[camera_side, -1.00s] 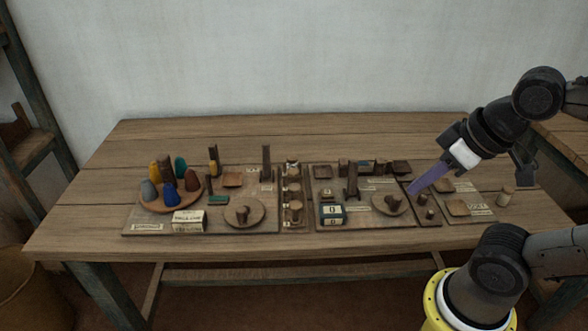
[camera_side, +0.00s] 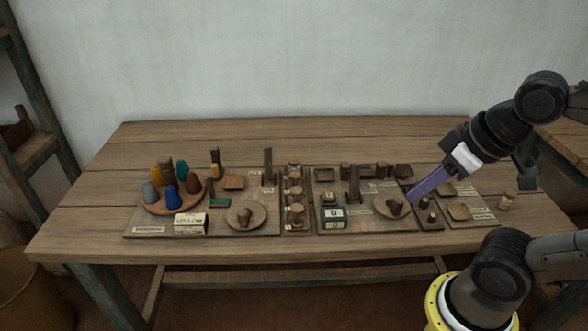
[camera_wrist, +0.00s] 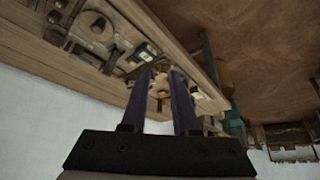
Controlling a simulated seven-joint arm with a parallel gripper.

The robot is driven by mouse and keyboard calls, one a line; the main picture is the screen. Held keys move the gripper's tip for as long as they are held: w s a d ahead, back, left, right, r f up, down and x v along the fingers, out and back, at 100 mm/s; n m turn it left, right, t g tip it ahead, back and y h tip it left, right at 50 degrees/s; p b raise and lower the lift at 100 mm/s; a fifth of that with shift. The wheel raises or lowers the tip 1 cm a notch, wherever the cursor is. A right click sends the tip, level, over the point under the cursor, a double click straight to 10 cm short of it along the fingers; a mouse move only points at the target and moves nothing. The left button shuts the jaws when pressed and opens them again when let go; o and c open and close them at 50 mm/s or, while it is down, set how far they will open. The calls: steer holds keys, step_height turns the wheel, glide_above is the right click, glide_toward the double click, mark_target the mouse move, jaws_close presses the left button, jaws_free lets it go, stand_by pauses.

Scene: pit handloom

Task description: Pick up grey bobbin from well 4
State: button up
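A grey, rounded cone, which looks like the grey bobbin (camera_side: 151,192), stands at the left rim of a round wooden tray (camera_side: 200,206) on the left of the table. Blue, yellow, teal and brown cones stand around it; well numbers cannot be read. My gripper (camera_side: 411,195) is at the right side of the table, far from the grey cone, above the edge of a round wooden dish (camera_side: 411,207). In the wrist view my gripper (camera_wrist: 162,72) has its two purple fingers apart with nothing held. I cannot make out the grey cone in that view.
A cream labelled box (camera_side: 190,224) and a second dish with a peg (camera_side: 245,216) stand near the tray. A narrow rack (camera_side: 296,226), a small counter box (camera_side: 333,218) and upright posts (camera_side: 354,184) fill the middle. The table's back strip is clear.

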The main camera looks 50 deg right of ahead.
steer(key=o, duration=0.7)
